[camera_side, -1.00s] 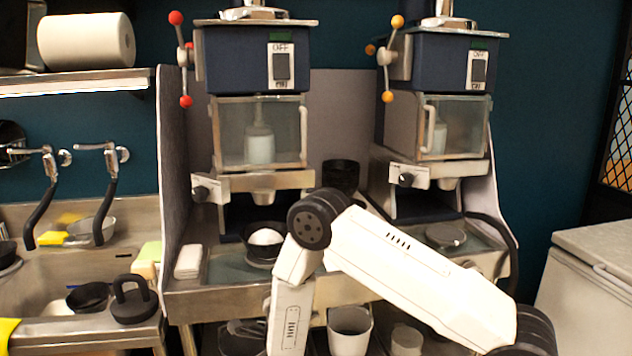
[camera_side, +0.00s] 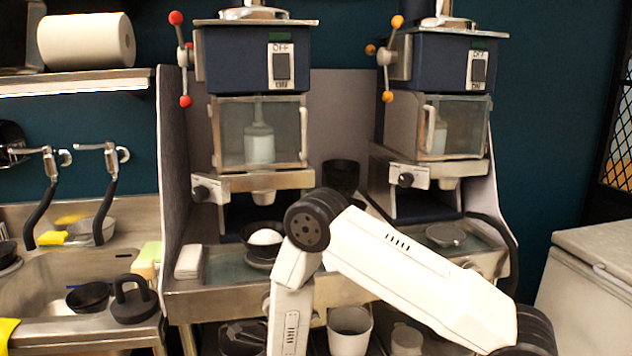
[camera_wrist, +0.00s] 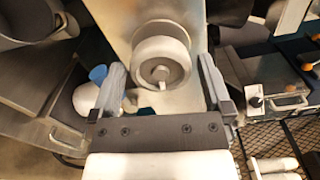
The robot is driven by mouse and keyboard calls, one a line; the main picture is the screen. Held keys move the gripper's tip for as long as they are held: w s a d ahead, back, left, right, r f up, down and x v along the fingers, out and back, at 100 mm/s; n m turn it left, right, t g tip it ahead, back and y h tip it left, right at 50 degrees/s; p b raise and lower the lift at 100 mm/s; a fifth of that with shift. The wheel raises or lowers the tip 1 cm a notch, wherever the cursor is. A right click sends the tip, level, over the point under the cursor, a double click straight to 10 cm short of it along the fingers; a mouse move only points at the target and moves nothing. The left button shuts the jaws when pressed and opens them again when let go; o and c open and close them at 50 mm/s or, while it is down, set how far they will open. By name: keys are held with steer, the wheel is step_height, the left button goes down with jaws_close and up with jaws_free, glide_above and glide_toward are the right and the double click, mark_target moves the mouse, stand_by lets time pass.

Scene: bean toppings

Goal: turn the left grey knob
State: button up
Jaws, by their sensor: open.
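In the wrist view, a round pale grey knob (camera_wrist: 161,62) with a small light pointer pointing down at its centre sits on a light metal panel (camera_wrist: 110,12). My gripper (camera_wrist: 160,75) is open and empty. Its two grey fingers stand left and right of the knob in the picture, with a gap on each side. I cannot tell how deep the fingers reach, or which of the place's knobs this is. In the side view, my gripper is out of sight. There, a small dark knob (camera_side: 201,193) shows on the left machine and another (camera_side: 406,179) on the right machine.
A black bowl (camera_side: 252,233) holding something white stands under the left machine. A sink (camera_side: 40,290) is at the left and a white chest (camera_side: 590,270) at the right. In the wrist view, a dark pot (camera_wrist: 30,20) is at upper left and a black mesh (camera_wrist: 305,135) at lower right.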

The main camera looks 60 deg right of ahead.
steer(key=v, duration=0.6)
steer(key=shift+s+a, duration=0.15)
steer(key=s+a+r, duration=0.5)
stand_by(1.1)
steer(key=shift+w, duration=0.1)
